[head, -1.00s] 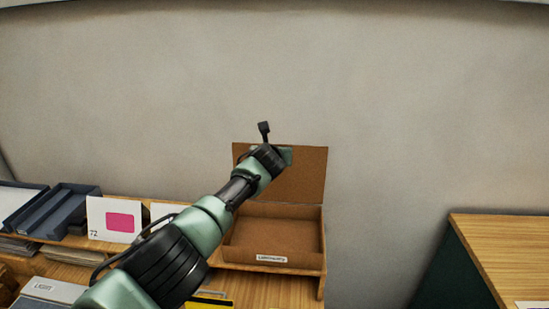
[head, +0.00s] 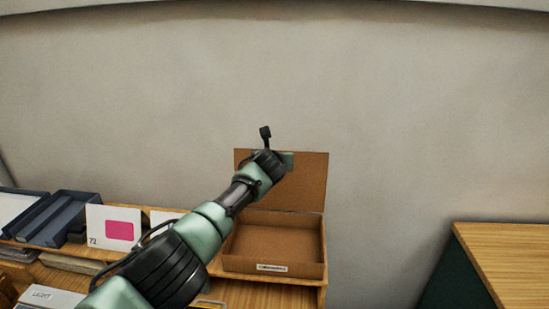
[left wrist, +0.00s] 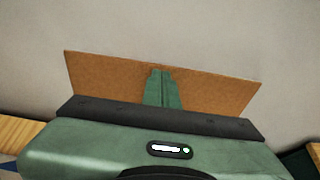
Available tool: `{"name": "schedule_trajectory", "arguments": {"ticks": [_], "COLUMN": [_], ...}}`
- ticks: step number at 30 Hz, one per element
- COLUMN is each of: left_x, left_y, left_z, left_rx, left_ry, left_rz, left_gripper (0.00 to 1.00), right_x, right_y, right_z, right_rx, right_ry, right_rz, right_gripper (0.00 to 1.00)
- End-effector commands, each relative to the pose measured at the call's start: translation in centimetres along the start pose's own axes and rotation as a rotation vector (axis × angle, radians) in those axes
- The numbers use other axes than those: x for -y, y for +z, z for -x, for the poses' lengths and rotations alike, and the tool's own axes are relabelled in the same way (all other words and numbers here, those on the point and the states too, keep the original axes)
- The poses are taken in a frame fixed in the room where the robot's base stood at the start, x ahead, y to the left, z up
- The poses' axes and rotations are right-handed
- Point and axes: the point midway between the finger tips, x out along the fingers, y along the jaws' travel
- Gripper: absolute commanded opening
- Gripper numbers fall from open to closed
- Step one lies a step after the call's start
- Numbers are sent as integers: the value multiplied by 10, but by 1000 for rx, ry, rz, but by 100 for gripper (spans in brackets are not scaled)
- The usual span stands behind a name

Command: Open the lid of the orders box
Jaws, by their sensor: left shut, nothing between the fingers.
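A brown cardboard box (head: 248,264) stands on the wooden shelf with its lid (head: 305,180) raised, upright or leaning slightly back near the wall. The box's inside is visible and looks empty where the arm does not cover it. A small white label is on its front, too small to read. My left gripper (head: 286,160) is shut and empty at the front of the raised lid; I cannot tell if it touches. In the left wrist view the closed fingers (left wrist: 162,88) are in front of the lid (left wrist: 115,82). My right gripper is not in view.
Left of the box are a white card with a pink rectangle (head: 120,230), dark blue trays (head: 62,215) and a white labelled box (head: 48,297). A separate wooden table (head: 505,260) stands at the right, with a gap between. The wall is close behind.

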Motion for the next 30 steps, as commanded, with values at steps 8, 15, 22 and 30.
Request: {"name": "schedule_trajectory", "arguments": {"ticks": [8, 15, 22, 30], "left_x": [0, 0, 0, 7], "left_y": [1, -3, -3, -40], "left_z": [21, 46, 67, 79], "left_rx": [0, 1, 0, -57], "left_ry": [-1, -2, -1, -22], "left_rz": [-2, -1, -1, 146], "left_gripper": [0, 0, 0, 0], "right_x": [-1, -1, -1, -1], "right_y": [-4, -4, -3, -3], "right_z": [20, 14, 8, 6], "right_rx": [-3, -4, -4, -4], "right_ry": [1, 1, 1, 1], "right_rz": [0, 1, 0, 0], "right_gripper": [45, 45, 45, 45]}}
